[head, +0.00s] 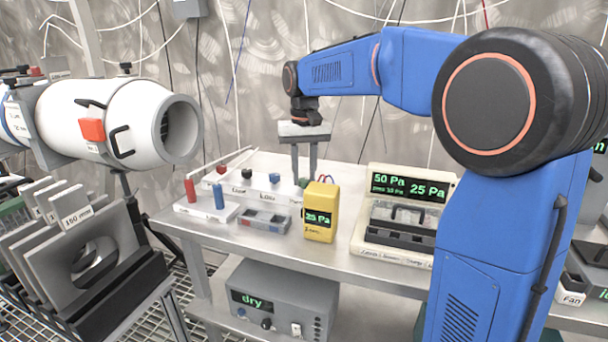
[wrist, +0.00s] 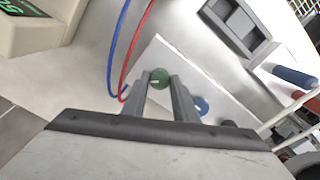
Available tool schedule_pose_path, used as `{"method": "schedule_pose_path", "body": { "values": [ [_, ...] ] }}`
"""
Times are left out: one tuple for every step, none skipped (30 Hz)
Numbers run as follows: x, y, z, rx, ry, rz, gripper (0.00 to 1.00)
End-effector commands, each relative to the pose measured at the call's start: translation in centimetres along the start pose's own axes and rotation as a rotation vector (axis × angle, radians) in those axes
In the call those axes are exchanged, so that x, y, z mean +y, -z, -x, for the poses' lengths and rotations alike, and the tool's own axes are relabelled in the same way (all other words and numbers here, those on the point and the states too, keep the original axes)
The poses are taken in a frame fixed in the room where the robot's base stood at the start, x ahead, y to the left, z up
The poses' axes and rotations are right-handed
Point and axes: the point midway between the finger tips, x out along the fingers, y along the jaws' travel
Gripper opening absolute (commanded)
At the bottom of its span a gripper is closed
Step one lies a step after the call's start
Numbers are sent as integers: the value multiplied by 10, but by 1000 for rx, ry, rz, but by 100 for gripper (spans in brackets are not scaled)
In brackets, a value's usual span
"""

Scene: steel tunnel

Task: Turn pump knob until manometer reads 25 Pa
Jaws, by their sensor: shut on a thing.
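My gripper (head: 303,178) points straight down over a white panel (head: 235,185) on the steel table. Its fingers are shut on a green knob (head: 304,183) at the panel's right end. In the wrist view the green knob (wrist: 160,77) sits between the fingertips (wrist: 161,82), with a pale pointer mark on it. The yellow handheld manometer (head: 320,212) stands just right of the panel. Its green display reads 25 Pa. Red and blue tubes rise from behind its top.
Blue (head: 275,178), black (head: 247,173) and red (head: 221,170) knobs sit left of the green one. A cream box (head: 447,186) at right displays 50 Pa and 25 Pa. A grey tray (head: 264,222) lies in front. A grey box (head: 283,300) below reads dry.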

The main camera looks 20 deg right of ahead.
Motion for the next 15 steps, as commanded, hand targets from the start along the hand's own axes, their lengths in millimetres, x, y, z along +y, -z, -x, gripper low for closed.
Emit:
{"method": "schedule_pose_path", "body": {
  "values": [
    [0, 0, 0, 2, 0, 0, 4],
    [0, 0, 0, 2, 0, 0, 4],
    [0, 0, 0, 2, 0, 0, 4],
    [0, 0, 0, 2, 0, 0, 4],
    [0, 0, 0, 2, 0, 0, 4],
    [0, 0, 0, 2, 0, 0, 4],
    [0, 0, 1, 2, 0, 0, 4],
    [0, 0, 1, 2, 0, 0, 4],
    [0, 0, 0, 2, 0, 0, 36],
    [0, 0, 0, 2, 0, 0, 43],
    [0, 0, 0, 1, 0, 0, 45],
    [0, 0, 0, 1, 0, 0, 45],
    [0, 0, 0, 1, 0, 1, 45],
    [0, 0, 0, 1, 0, 1, 45],
    [0, 0, 0, 1, 0, 1, 45]
  ]
}}
